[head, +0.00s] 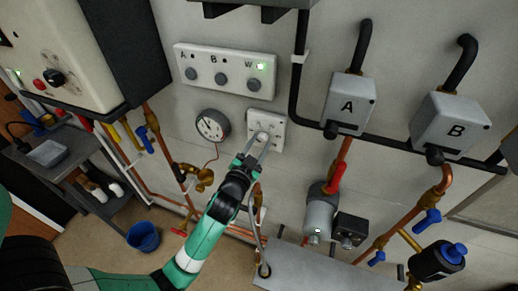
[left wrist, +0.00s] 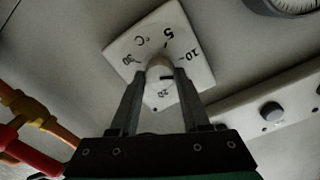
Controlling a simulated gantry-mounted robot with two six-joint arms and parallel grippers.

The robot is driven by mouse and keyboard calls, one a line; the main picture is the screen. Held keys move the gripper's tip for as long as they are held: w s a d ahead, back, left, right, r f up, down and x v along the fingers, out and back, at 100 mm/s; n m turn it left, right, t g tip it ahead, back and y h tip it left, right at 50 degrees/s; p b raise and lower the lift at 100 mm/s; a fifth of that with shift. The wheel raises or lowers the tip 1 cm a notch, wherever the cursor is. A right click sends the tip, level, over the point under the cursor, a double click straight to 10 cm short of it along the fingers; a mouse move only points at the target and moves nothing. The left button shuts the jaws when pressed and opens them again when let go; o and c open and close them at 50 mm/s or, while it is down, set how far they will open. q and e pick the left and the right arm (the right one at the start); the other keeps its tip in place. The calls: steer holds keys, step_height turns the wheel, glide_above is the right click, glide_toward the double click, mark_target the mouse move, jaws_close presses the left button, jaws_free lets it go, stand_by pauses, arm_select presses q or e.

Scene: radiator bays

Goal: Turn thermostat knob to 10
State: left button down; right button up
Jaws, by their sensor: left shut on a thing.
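The thermostat is a white square plate (head: 279,130) on the grey wall, with a round knob (left wrist: 160,70) at its centre. In the left wrist view the plate (left wrist: 135,48) shows °C, 5, 10 and other partly blurred or covered numbers around the knob. A short dark mark on the knob points to the picture's right, below the 10 as seen there; the exact reading is unclear. My left gripper (head: 262,143) is at the knob, its two fingers (left wrist: 160,82) shut on either side of it. My right gripper is not in view.
Boxes A (head: 349,102) and B (head: 450,124), with pipes and valves, are to the right.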

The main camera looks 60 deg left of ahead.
arm_select(q)
steer(key=shift+n+b, duration=0.75)
steer(key=shift+n, duration=0.85)
steer(key=shift+c, duration=1.9)
jaws_free()
steer(key=v, duration=1.1)
steer(key=shift+s+d+b, duration=0.2)
steer(key=shift+s+b, duration=0.05)
steer(key=shift+b, duration=0.2)
